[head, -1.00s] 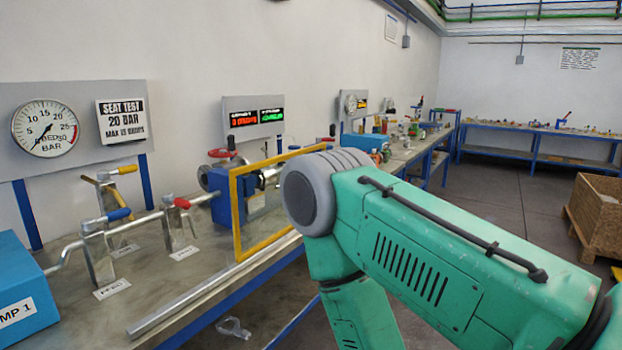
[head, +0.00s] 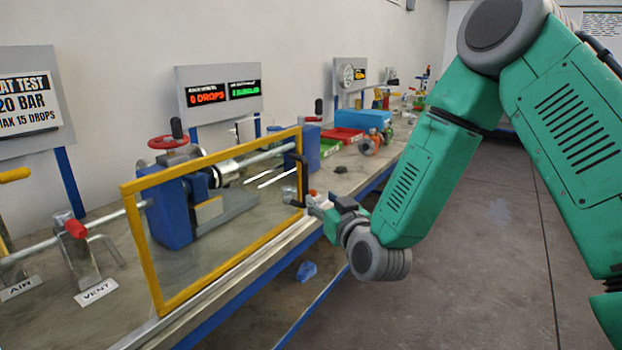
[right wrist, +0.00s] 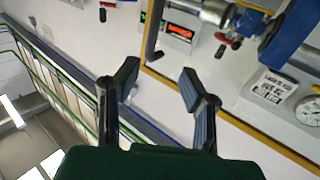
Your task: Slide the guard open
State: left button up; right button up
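The guard (head: 145,250) is a clear panel in a yellow frame, standing upright along the bench's front edge, before a blue vessel fixture. Its black upright handle (head: 302,180) is at the frame's right end. My right gripper (head: 312,203) is low beside this handle; contact cannot be told in the head view. In the right wrist view, my right gripper (right wrist: 158,75) has its two fingers apart with nothing held. The dark handle (right wrist: 152,40) shows just beyond the fingertips, near a corner of the yellow frame (right wrist: 265,139). My left gripper is out of view.
The bench (head: 60,325) carries a blue fixture (head: 168,215) with a red handwheel (head: 168,142) behind the guard. Red and green trays (head: 342,135) stand further right. A vent valve with a red lever (head: 75,229) is left of the guard. Floor right of the bench is clear.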

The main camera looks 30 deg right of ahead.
send_near(305, 181)
jog(key=w, duration=0.5)
jog(key=w+d, duration=0.1)
jog(key=w, duration=0.1)
jog(key=w+d, duration=0.1)
jog(key=w, duration=0.2)
jog(key=shift+w+d+f, duration=0.1)
jog(key=shift+w, duration=0.2)
jog(key=shift+a+r, duration=0.25)
jog(key=shift+a, duration=0.25)
jog(key=shift+w+d+f, duration=0.1)
jog(key=shift+d+f, duration=0.15)
jog(key=shift+d, duration=0.4)
grip_shut()
jog(key=shift+d+f, duration=0.25)
jog(key=shift+d, duration=0.1)
jog(key=s+a, duration=0.3)
jog(key=a, duration=0.6)
jog(key=s+a+p, duration=0.1)
jog(key=s+a, duration=0.3)
jog(key=a, duration=0.5)
jog(key=s+a, duration=0.4)
jog(key=a, duration=0.5)
jog(key=shift+r+p, duration=0.1)
jog(key=shift+p, duration=0.2)
jog(key=shift+s+a, duration=0.2)
jog(key=shift+a, duration=0.3)
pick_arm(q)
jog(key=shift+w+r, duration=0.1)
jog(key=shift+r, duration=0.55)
